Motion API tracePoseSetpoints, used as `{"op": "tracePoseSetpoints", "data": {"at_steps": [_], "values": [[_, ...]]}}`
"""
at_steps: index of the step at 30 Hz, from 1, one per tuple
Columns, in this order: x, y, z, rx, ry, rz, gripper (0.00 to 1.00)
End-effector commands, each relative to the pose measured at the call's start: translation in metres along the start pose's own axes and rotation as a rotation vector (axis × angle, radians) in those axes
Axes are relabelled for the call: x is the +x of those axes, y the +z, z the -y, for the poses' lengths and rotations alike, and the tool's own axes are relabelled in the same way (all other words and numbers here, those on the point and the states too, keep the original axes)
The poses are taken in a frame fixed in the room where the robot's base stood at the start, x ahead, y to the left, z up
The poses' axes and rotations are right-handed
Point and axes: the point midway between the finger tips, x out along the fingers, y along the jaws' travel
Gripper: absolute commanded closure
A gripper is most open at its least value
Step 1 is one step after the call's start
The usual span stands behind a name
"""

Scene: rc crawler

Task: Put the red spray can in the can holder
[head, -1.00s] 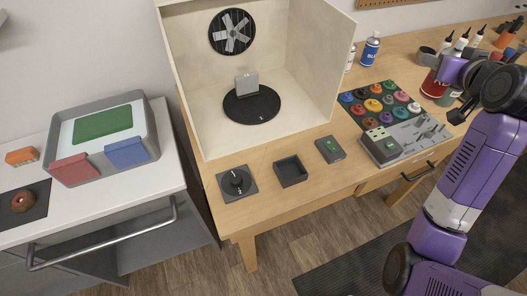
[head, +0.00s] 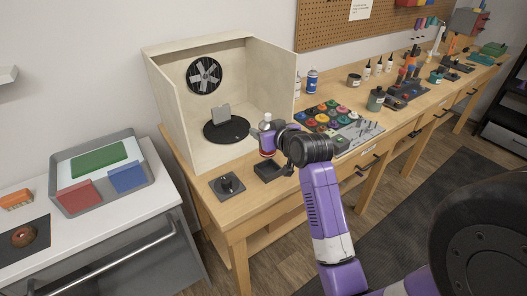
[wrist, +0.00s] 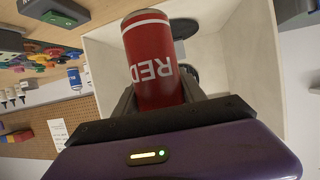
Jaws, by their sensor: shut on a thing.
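The red spray can (wrist: 152,55), lettered "RED", fills the upper middle of the wrist view. My gripper (wrist: 165,97) is shut on it, one finger on each side. The lettering is upside down and the can's base end points to the top of that view. In the head view my gripper (head: 267,143) is above the front of the bench, with the can's pale top (head: 267,118) showing over it. The can holder, a dark square open box (head: 264,172), sits just below, partly hidden by my arm. I cannot tell the gap between can and holder.
A wooden booth with a black turntable (head: 213,133) stands behind. Paint pots, tools and a blue can (head: 312,82) stand further right.

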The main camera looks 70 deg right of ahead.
Motion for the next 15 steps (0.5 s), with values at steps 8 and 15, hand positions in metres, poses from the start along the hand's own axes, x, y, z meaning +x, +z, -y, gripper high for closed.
{"op": "tracePoseSetpoints", "data": {"at_steps": [8,15], "values": [[0.015,0.034,0.0,0.0,0.0,-0.001,1.0],[0.025,0.061,0.0,0.001,-0.001,0.002,1.0]]}}
